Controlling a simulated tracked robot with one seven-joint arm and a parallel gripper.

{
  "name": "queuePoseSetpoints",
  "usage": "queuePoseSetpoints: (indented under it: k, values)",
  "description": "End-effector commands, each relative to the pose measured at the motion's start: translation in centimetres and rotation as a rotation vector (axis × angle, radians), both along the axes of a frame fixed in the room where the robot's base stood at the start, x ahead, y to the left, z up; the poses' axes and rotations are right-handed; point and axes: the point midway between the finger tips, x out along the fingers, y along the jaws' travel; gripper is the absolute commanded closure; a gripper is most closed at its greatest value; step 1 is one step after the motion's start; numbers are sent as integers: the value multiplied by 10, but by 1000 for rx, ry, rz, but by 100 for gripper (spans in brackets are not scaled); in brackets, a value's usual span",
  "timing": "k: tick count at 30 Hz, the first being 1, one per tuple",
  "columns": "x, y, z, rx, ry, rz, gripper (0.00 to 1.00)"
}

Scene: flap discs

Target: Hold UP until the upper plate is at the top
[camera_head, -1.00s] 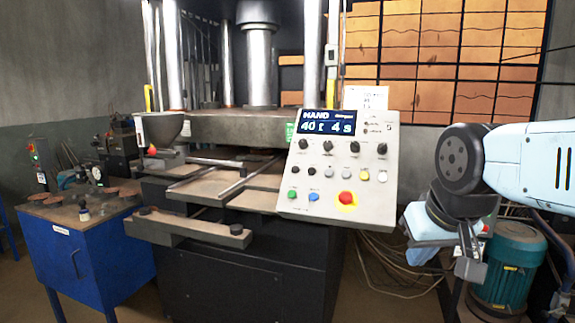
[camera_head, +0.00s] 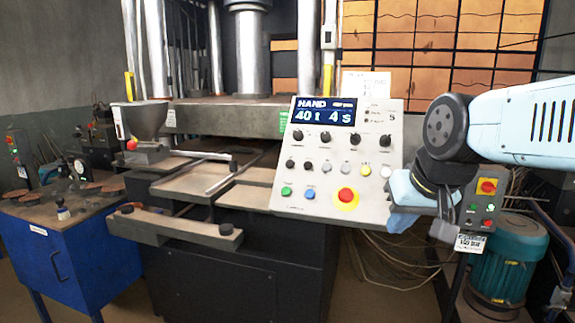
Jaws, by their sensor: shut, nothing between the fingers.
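The upper plate (camera_head: 228,117) is a thick grey slab on the press columns, with a dark gap beneath it. The control panel (camera_head: 335,165) stands at its right, its display (camera_head: 324,111) reading HAND, 40 t and 4 s. Below are black knobs, small white, grey and yellow buttons, a green button (camera_head: 286,191), a blue button (camera_head: 310,195) and a red mushroom button (camera_head: 345,196) on yellow. The UP label is too small to read. My gripper (camera_head: 444,231) is shut and empty, right of the panel's lower right edge; the picture shows no clear contact.
A small control box (camera_head: 487,197) with a red button on yellow stands behind my gripper. A green motor (camera_head: 508,255) stands below it. A blue cabinet (camera_head: 75,255) with discs on top is at left. Cables lie on the floor.

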Motion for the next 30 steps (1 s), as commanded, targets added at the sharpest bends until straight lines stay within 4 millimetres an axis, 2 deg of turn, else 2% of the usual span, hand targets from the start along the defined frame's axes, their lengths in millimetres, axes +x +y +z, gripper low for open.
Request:
queuePoseSetpoints:
  k: [9, 15, 18, 24, 30]
  values:
    - [117, 84, 47, 363, -66, -65, 100]
    - [190, 138, 68, 581, -82, -154, 100]
    - [220, 161, 74, 667, -85, -203, 100]
    - [256, 188, 77, 771, -84, -271, 100]
    - [265, 195, 78, 799, -84, -293, 100]
